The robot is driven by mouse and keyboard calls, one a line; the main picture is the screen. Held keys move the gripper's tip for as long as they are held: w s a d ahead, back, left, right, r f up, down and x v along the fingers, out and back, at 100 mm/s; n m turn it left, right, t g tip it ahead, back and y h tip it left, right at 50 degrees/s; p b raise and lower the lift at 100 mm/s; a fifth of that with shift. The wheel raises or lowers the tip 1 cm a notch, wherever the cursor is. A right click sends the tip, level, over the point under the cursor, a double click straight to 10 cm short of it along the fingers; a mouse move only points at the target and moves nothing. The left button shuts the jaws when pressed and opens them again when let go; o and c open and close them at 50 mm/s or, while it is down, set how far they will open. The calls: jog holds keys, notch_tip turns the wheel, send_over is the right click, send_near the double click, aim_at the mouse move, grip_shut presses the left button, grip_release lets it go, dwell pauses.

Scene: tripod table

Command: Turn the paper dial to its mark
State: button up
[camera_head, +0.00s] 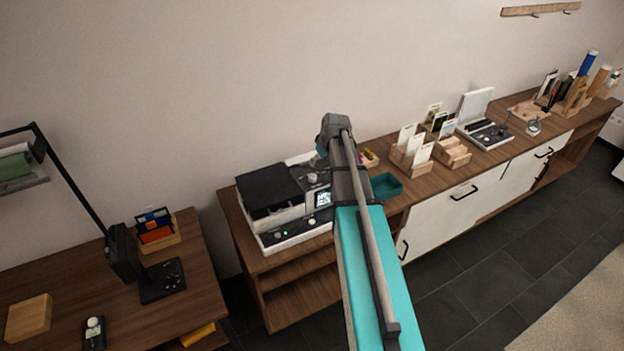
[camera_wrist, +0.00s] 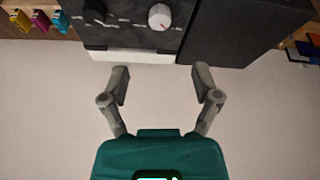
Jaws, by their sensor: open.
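The machine (camera_head: 283,235) is a white box with a black lid, standing on the wooden cabinet. In the wrist view its dark top panel (camera_wrist: 130,35) carries a white dial (camera_wrist: 159,17) with a red pointer line and a black dial (camera_wrist: 95,11). Small marks surround both dials, but the print is too small to read, so I cannot tell which is the paper dial. My gripper (camera_wrist: 160,83) is open and empty. Its fingers are apart from the dials, over the pale wall in the wrist view. My arm hides part of the machine's right side in the head view.
A teal tray (camera_head: 386,188) and small coloured items (camera_head: 369,157) are right of the machine. Card holders (camera_head: 413,160) stand farther right. A desk (camera_head: 180,285) with a lamp (camera_head: 122,252) is at left. The wall (camera_head: 200,80) is close behind.

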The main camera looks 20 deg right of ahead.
aim_at(313, 176)
jog(key=shift+b+x, duration=5.3)
jog(key=shift+x, duration=0.7)
jog(key=c, duration=1.1)
jog(key=shift+a, duration=0.15)
grip_shut()
